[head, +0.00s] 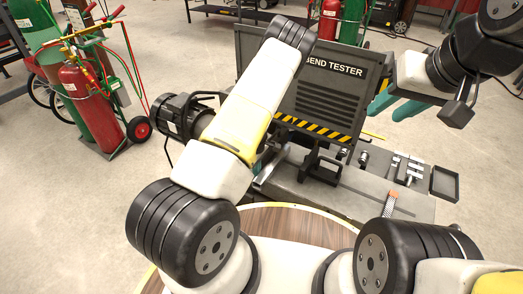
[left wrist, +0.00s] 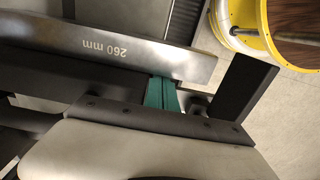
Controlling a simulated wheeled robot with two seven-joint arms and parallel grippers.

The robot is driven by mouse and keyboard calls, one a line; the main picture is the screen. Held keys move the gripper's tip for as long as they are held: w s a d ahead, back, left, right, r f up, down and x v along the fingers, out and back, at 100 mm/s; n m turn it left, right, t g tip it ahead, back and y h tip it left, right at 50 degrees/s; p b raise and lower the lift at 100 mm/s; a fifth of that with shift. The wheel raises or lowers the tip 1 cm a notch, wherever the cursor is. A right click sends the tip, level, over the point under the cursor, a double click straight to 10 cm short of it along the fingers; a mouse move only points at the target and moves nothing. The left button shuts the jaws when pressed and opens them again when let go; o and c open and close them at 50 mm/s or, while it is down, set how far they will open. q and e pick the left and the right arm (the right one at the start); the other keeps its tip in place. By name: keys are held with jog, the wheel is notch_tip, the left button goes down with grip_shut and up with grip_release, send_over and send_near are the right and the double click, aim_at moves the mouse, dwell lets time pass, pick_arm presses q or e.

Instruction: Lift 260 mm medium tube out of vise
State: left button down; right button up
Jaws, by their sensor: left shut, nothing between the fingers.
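The medium tube (left wrist: 140,52) is a grey metal bar marked "260 mm", upside down in the left wrist view, running across the upper left. In the head view a silver bar (head: 270,166) beside my left forearm may be its end; most is hidden. My left gripper (left wrist: 161,94) shows teal fingers together, shut and empty, just beside the tube's lower edge; whether they touch it I cannot tell. The vise cannot be made out clearly. My right gripper (head: 394,106) has two teal fingers apart, empty, above the bench's far right.
A gas cylinder cart (head: 90,105) stands left. Floor between cart and bench is clear.

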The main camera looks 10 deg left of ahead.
aim_at(264, 173)
pick_arm(q)
jog(key=shift+s+d, duration=0.3)
jog(key=shift+d, duration=0.55)
jog(key=shift+s+d, duration=0.25)
jog(key=shift+d, duration=0.55)
